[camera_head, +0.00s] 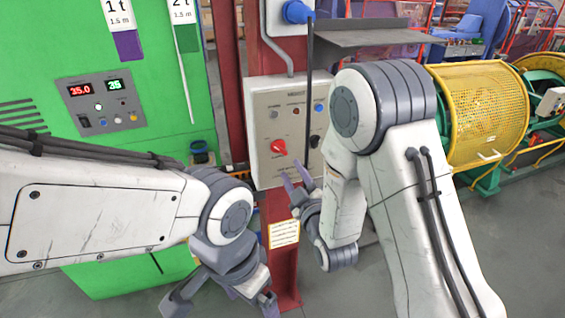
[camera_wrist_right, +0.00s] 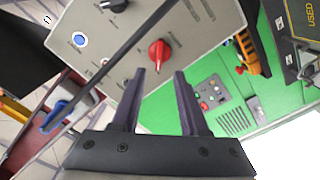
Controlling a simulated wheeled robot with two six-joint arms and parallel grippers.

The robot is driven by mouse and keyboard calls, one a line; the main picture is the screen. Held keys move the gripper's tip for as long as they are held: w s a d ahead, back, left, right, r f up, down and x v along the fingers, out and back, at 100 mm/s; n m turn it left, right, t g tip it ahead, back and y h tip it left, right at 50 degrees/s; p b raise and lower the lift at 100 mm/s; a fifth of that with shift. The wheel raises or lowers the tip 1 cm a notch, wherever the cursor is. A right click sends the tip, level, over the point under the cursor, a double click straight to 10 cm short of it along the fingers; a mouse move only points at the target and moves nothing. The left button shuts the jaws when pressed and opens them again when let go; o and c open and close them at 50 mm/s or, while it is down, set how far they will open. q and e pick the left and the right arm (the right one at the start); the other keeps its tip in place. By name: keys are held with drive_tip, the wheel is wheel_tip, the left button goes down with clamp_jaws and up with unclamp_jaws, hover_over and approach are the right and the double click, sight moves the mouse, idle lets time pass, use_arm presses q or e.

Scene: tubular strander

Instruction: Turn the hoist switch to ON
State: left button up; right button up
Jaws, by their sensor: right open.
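A grey control box (camera_head: 262,110) is fixed to a red post, with its small lettering too blurred to read surely. A red rotary knob (camera_head: 279,147) sits low on its left side and a black knob (camera_head: 315,141) on its right. My right gripper (camera_head: 297,181) is open and empty, just below and in front of the box. In the right wrist view, the red knob (camera_wrist_right: 159,51) appears just beyond and between the open fingertips (camera_wrist_right: 158,74), apart from them. The black knob (camera_wrist_right: 115,5) is at the top. My left gripper (camera_head: 224,303) is low, open and empty.
A black cable or rod (camera_head: 309,60) hangs in front of the box's right side. A grey shelf (camera_head: 365,39) juts out above right. A green cabinet (camera_head: 60,60) stands left; yellow mesh guards (camera_head: 487,105) stand right. A paper notice (camera_head: 284,234) is on the post.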

sight(281, 151)
use_arm(q)
wheel_tip(281, 151, down, 4)
drive_tip(key=f+b, duration=0.1)
drive_tip(key=b, duration=0.3)
use_arm(e)
drive_tip(key=p+x, duration=0.2)
drive_tip(key=x, duration=0.1)
drive_tip(key=p+x, duration=0.3)
drive_tip(key=x, duration=0.1)
drive_tip(key=shift+w+r, duration=0.1)
drive_tip(key=shift+r, duration=0.1)
drive_tip(key=shift+p+x, duration=0.3)
drive_tip(key=shift+x, duration=0.5)
use_arm(q)
wheel_tip(281, 151, up, 6)
drive_tip(key=shift+f, duration=0.2)
use_arm(e)
drive_tip(key=shift+f, duration=0.2)
drive_tip(key=shift+c, duration=0.3)
clamp_jaws()
